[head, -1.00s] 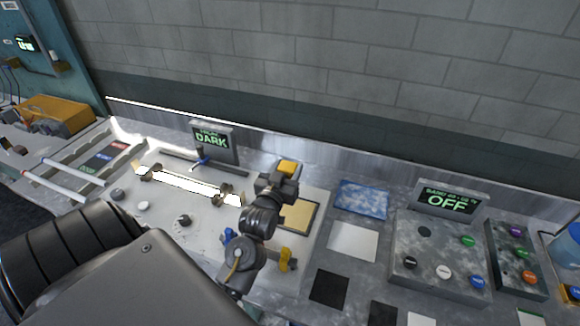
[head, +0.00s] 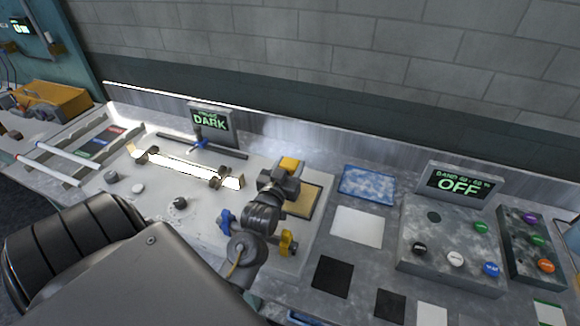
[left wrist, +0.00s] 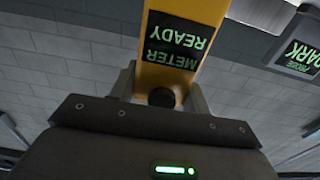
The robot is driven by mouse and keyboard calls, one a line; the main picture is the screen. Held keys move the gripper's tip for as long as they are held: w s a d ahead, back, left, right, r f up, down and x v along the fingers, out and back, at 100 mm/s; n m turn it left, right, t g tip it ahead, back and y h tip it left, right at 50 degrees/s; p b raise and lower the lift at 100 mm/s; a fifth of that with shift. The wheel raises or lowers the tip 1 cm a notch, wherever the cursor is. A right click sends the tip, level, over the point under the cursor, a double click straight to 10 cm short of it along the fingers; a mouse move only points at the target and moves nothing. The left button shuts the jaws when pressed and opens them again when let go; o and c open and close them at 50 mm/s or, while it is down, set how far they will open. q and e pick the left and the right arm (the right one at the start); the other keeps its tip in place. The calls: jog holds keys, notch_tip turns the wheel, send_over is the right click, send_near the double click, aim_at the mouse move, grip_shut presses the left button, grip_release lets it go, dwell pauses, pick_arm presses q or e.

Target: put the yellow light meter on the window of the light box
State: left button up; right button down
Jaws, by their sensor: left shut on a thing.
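The yellow light meter (head: 291,164) is held in my left gripper (head: 279,181), above the pale bench panel. In the left wrist view the meter (left wrist: 170,75) stands between the fingers (left wrist: 160,95), and its screen reads "METER READY". A glowing tube (head: 180,170) lies in brass holders on the panel, left of the gripper. A sign reading "DARK" (head: 209,121) stands behind it. A grey box with round buttons (head: 445,250) is at the right, under a sign reading "OFF" (head: 459,184). I cannot tell which part is the light box window. My right gripper is not in view.
A tan pad (head: 306,202) lies just right of my gripper. A blue mottled tile (head: 368,184), a white tile (head: 357,227) and a black tile (head: 332,277) lie on the bench. A wall runs behind.

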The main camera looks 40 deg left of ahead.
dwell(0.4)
pick_arm(q)
jog(key=shift+f, duration=0.4)
jog(key=o, duration=1.6)
jog(key=shift+c, duration=0.2)
